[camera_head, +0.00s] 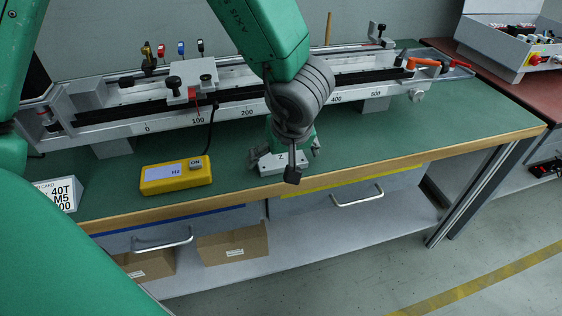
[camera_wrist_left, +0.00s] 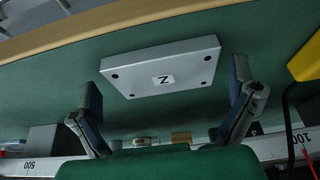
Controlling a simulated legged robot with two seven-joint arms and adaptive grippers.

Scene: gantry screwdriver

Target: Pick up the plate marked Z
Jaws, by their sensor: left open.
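The plate marked Z (camera_wrist_left: 190,68) is a flat grey metal block with a dark hole near each corner and a white Z label. It lies flat on the green bench top near the front edge. In the left wrist view it sits between and beyond the two fingers of my left gripper (camera_wrist_left: 168,100), which is open, with a gap on each side. In the head view my left gripper (camera_head: 290,165) is over the plate (camera_head: 268,163) and hides part of it. My right gripper is not in view.
A yellow box with a display (camera_head: 176,176) lies left of the plate. A long rail with a scale (camera_head: 225,112) runs behind, carrying a grey carriage (camera_head: 192,78). A white label card (camera_head: 60,193) stands at the left. The bench right of the plate is clear.

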